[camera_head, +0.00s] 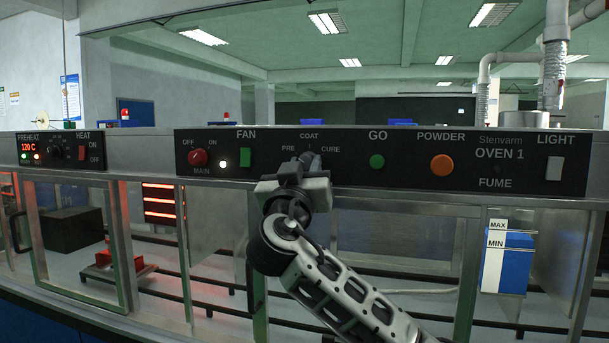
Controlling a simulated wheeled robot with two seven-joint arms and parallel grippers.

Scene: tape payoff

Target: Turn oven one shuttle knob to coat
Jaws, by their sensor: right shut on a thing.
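The black oven one panel (520,170) runs across the front of the oven. Its shuttle knob sits under the labels PRE, COAT and CURE, with COAT at the top middle. My right gripper (309,160) reaches up to the panel there and is shut on the shuttle knob. The gripper and wrist hide most of the knob, so I cannot tell which mark its pointer is at. My left gripper is not in view.
Close to my right gripper are the green fan switch (246,157), the red main knob (198,157) and the green go button (377,161). An orange powder button (442,165) is farther right. Glass windows lie below the panel, with a red block (104,258) inside at left.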

